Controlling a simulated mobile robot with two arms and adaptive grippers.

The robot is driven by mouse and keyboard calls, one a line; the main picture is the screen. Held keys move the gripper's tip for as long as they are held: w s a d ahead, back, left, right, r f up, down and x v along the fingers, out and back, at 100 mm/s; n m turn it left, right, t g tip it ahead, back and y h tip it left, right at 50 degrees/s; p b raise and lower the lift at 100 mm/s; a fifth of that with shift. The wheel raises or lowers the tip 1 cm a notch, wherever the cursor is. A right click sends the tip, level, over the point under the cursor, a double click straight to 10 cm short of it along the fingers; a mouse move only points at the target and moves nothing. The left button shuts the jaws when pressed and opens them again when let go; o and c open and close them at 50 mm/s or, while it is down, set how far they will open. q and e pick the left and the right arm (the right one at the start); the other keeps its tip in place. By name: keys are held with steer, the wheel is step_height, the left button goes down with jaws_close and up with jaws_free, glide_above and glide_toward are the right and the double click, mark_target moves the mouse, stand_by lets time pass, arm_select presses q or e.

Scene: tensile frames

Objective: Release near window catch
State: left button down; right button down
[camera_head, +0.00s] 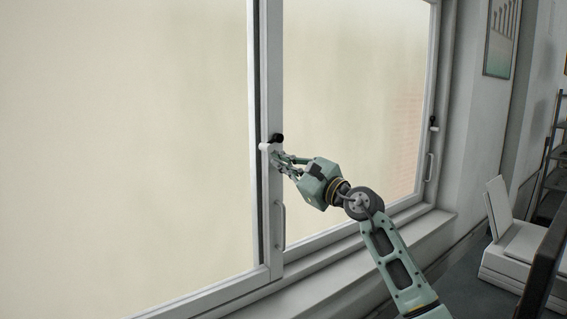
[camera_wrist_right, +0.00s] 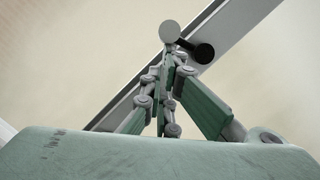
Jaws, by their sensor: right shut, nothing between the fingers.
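The near window catch (camera_head: 277,139) is a small black knob with a white end on the middle upright of the window frame (camera_head: 272,230). It also shows in the right wrist view (camera_wrist_right: 203,52), with its round white end beside the black part. My right gripper (camera_head: 277,156) is shut with nothing between its fingers. Its fingertips are at the catch, just below the black knob; I cannot tell whether they touch it. In the right wrist view the closed fingertips (camera_wrist_right: 170,50) lie just below the white end. My left gripper is not in view.
A second catch (camera_head: 434,124) is on the far upright at the right. Pull handles (camera_head: 281,226) sit lower on the frame. A sill (camera_head: 350,258) runs below. A white device (camera_head: 515,245) and a shelf (camera_head: 553,165) stand at the right.

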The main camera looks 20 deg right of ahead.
steer(key=shift+s+a+r+m+p, duration=0.25)
steer(key=shift+a+m+p, duration=0.3)
steer(key=shift+m, duration=0.35)
steer(key=shift+a+r, duration=0.1)
steer(key=shift+a, duration=0.05)
